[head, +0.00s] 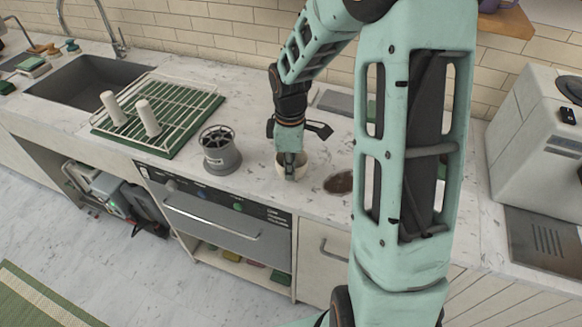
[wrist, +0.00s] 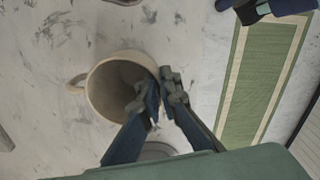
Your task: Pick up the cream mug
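The cream mug (wrist: 97,96) is large in the wrist view, its round mouth toward the camera and its handle at the left. In the head view the cream mug (head: 301,172) is on or just above the marble counter, partly hidden by my gripper. My gripper (wrist: 160,84) straddles the mug's right rim in the wrist view, one finger inside the mouth and one outside. The fingers are close together and look shut on the mug wall. In the head view my gripper (head: 290,167) points down at the mug. Any gap under the mug is hidden.
A grey cylinder with a spoked top (head: 221,157) stands left of the mug. A wire rack (head: 180,98) on a green mat is farther left. A grey machine (head: 535,130) stands at the right.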

